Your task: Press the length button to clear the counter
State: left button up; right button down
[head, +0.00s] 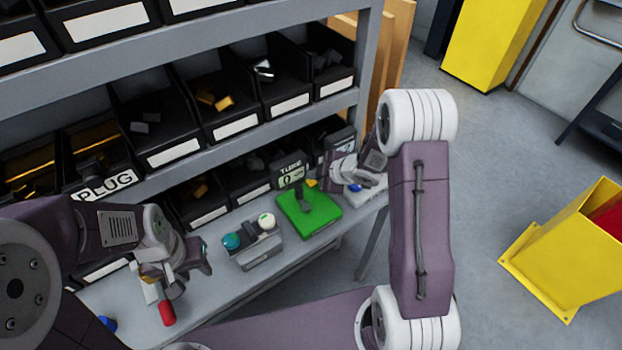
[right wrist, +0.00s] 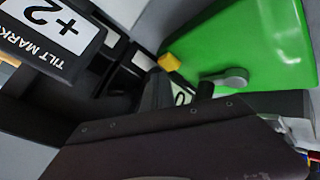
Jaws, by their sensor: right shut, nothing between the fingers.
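A small counter sign reading TUBE (head: 291,177) with a digit display stands behind a green plate (head: 322,218) on the bench. The plate also shows in the right wrist view (right wrist: 262,45), with a grey round-ended lever and a yellow block (right wrist: 168,62) at its edge. A blue button-like spot (head: 356,187) sits right of the plate; I cannot tell which part is the length button. My right gripper (head: 338,178) is shut and empty, close to the plate's far right corner. My left gripper (head: 172,277) is low over the bench at left; its finger opening is unclear.
A grey box with teal and white knobs (head: 252,248) stands left of the plate. A red-handled item (head: 167,312) is below my left gripper. Shelves of black bins, one marked PLUG (head: 105,184), rise behind. A TILT MARK +2 sign (right wrist: 55,30) is near the right wrist.

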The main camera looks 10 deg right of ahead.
jog(key=shift+r, duration=0.25)
notch_tip(320, 180, up, 5)
jog(key=p, duration=0.5)
jog(key=shift+r, duration=0.1)
dwell(0.6)
